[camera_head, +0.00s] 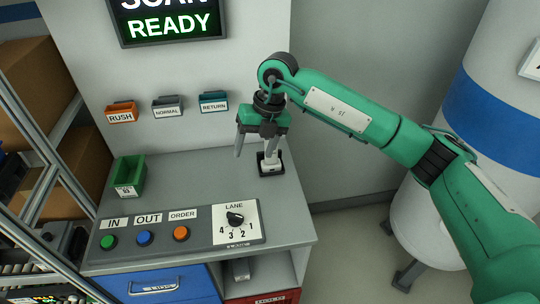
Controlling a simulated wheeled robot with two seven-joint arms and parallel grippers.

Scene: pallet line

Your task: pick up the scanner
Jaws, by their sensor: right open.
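A small white and black device (271,168), which looks like the scanner in its stand, is on the grey desk top near its right back part. My right gripper (254,155) is above the desk, pointing down, with its two grey fingers apart and nothing seen between them. Its right finger overlaps the top of the device in the picture, hiding part of it. I cannot tell whether they touch. My left gripper is not in view.
A panel with green, blue and orange buttons and a lane dial (235,219) lies along the desk's front. A green bin (129,176) stands at the left. Labelled holders (167,107) and a READY screen (168,25) are on the wall. The middle desk is clear.

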